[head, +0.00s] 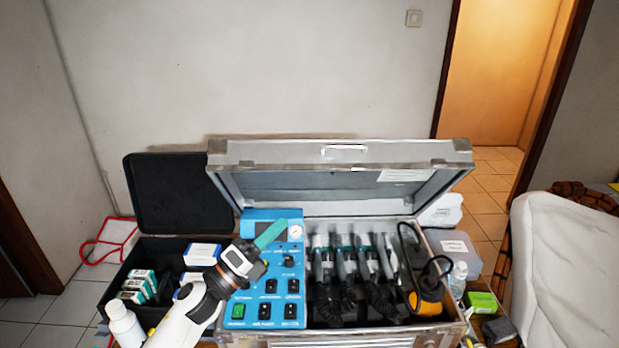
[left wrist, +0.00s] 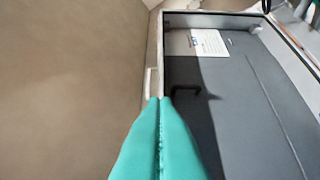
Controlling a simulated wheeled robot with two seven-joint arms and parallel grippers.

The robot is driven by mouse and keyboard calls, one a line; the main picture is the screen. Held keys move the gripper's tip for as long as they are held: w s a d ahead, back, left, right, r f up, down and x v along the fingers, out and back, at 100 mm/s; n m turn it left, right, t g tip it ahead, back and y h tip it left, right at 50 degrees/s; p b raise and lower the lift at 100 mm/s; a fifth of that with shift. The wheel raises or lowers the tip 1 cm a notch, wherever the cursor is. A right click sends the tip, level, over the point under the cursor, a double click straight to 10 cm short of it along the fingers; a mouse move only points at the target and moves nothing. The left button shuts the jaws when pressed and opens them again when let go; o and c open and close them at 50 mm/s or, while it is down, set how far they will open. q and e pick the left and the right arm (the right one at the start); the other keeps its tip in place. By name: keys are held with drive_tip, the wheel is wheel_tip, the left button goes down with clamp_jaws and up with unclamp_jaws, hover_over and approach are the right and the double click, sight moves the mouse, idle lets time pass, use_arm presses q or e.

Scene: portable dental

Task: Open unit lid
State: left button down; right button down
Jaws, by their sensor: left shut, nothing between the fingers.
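The unit is a metal-edged case (head: 385,335) with a blue control panel (head: 262,282) and several dental handpieces (head: 345,262) inside. Its lid (head: 300,180) is raised at the back, its grey inside facing me and its handle edge high up. In the left wrist view the lid (left wrist: 225,90) fills the right side, with a white label and a dark handle. My left gripper (head: 270,233) has teal fingers and is shut and empty, in front of the panel in the head view. In the left wrist view the fingertips (left wrist: 160,100) overlap the lid's rim; contact cannot be told. My right gripper is out of view.
A black open box (head: 180,195) with small cartons stands left of the unit. A white bottle (head: 122,322) stands at the front left. A clear container (head: 455,250) and a green box (head: 481,302) are on the right. A white covered chair (head: 565,270) is at far right.

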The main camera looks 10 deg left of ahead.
sight(316, 170)
use_arm(q)
drive_tip(key=w+d+r+p, duration=0.1)
drive_tip(key=w+r, duration=0.1)
drive_tip(key=w+d+r+p, duration=0.1)
drive_tip(key=w+r+p, duration=0.1)
drive_tip(key=w, duration=0.1)
drive_tip(key=w+d+r+p, duration=0.1)
drive_tip(key=w+d+p, duration=0.1)
drive_tip(key=w, duration=0.1)
drive_tip(key=shift+w+r, duration=0.15)
drive_tip(key=shift+r, duration=0.25)
drive_tip(key=shift+w+a, duration=0.1)
drive_tip(key=shift+w, duration=0.1)
drive_tip(key=shift+r, duration=0.1)
